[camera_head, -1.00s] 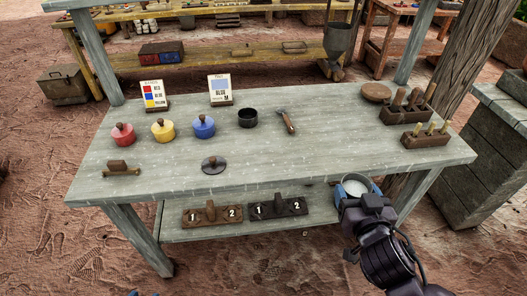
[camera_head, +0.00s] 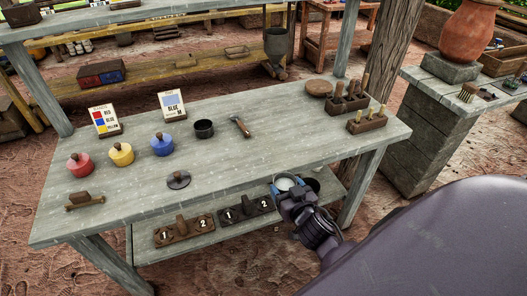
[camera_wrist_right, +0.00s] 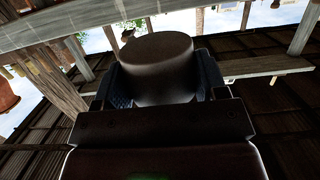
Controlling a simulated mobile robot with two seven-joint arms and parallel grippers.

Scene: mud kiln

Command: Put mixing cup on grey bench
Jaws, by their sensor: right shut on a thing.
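The mixing cup (camera_head: 288,182) is round with a pale inside. My right gripper (camera_head: 287,187) is shut on it, with a blue-grey finger on each side. In the right wrist view the cup (camera_wrist_right: 158,68) is a dark, smooth cylinder between the two fingers (camera_wrist_right: 165,85). In the head view it shows just in front of the grey wooden bench (camera_head: 235,165), by its front edge and near the lower shelf. I cannot tell its exact height. My left gripper is not in view.
Red (camera_head: 80,164), yellow (camera_head: 121,153) and blue (camera_head: 162,144) lidded pots, a black pot (camera_head: 204,128), a hammer-like tool (camera_head: 241,127) and tool blocks (camera_head: 347,97) stand on the bench. The bench's front right top is clear. A stone-block bench (camera_head: 430,130) stands at the right.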

